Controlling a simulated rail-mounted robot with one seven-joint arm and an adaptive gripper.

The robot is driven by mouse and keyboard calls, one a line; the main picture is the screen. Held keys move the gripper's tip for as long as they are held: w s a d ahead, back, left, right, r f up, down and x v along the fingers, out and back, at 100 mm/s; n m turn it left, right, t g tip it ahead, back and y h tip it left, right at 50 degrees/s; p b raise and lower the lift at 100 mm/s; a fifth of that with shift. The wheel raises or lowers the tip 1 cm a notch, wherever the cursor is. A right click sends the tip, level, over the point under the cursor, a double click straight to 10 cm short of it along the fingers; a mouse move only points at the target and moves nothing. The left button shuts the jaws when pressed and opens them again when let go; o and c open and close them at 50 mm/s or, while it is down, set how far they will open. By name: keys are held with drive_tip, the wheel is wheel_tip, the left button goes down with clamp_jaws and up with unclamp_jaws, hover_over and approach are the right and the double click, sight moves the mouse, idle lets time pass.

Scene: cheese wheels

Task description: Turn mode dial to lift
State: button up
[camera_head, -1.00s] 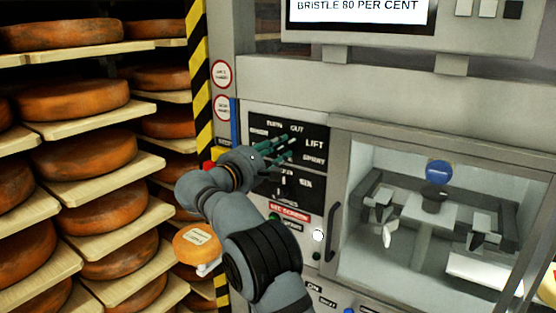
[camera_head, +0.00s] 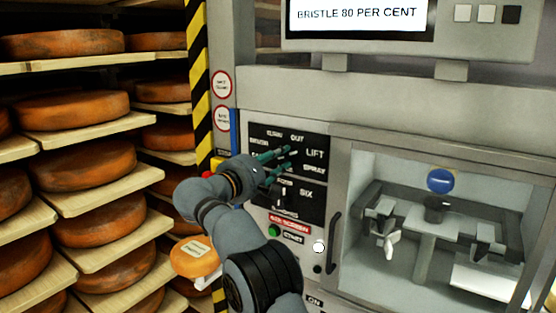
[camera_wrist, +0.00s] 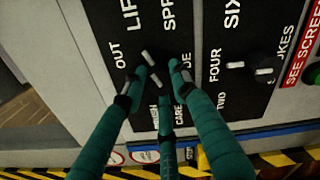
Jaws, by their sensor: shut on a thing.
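The mode dial (camera_wrist: 154,70) is on the upper black panel, ringed by words such as OUT, LIFT and SPRAY. My gripper (camera_wrist: 156,80) is shut on the mode dial; its green fingers sit around the knob and hide much of it. A white mark shows between the fingertips on the side facing OUT and LIFT; I cannot tell exactly which word it points at. In the head view my gripper (camera_head: 284,156) reaches the panel just left of the LIFT label (camera_head: 314,154), and its fingers cover the dial.
A second dial (camera_wrist: 264,70) with words such as SIX and FOUR sits beside it. A green start button (camera_head: 274,230) is below. A glass-fronted chamber (camera_head: 440,235) with a door handle (camera_head: 334,242) is to the right. Racks of cheese wheels (camera_head: 75,110) fill the left.

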drive_tip(key=o, duration=1)
drive_tip(key=shift+d+r, duration=0.1)
drive_tip(key=shift+r, duration=0.05)
drive_tip(key=shift+o, duration=0.6)
drive_tip(key=v, duration=1.2)
drive_tip(key=shift+w, duration=0.1)
